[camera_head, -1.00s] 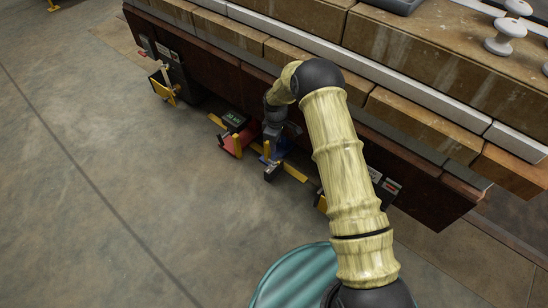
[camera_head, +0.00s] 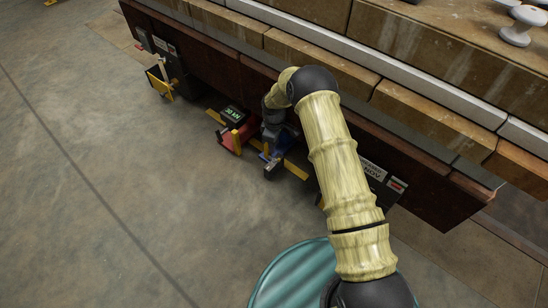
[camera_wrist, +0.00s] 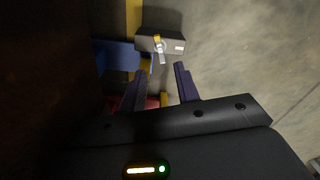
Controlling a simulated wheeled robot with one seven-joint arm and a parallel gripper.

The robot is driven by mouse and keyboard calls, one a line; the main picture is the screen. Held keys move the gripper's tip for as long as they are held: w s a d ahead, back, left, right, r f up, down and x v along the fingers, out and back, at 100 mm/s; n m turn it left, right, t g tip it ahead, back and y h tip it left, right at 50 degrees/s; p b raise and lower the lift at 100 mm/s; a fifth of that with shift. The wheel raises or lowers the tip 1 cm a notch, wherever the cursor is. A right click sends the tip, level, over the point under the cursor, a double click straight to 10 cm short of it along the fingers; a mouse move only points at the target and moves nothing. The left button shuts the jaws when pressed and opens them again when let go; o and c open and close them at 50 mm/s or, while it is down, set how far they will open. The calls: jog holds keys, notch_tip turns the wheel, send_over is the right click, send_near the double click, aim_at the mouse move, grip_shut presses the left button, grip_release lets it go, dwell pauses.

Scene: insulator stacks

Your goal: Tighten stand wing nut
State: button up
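A wing nut (camera_wrist: 159,45), pale with a yellow part, sits on a small grey block (camera_wrist: 176,44) in the wrist view. A blue stand part (camera_wrist: 118,56) adjoins the block on the left. In the head view the blue part (camera_head: 283,153) and grey block (camera_head: 272,170) show low by the bench front; the wing nut cannot be made out there. My gripper (camera_wrist: 159,68) is open and empty, its fingers apart just short of the block, with the nut ahead of the gap. In the head view my wrist largely hides the fingers.
A red device (camera_head: 240,136) with a lit display (camera_head: 233,114) stands left of the blue part. A yellow bar (camera_head: 296,170) runs along the floor. A labelled dark box (camera_head: 370,180) is right of my arm. The brown bench (camera_head: 440,195) overhangs closely.

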aim_at(274, 160)
notch_tip(274, 160, down, 8)
jog(key=b, duration=0.4)
jog(key=shift+c, duration=0.2)
grip_shut()
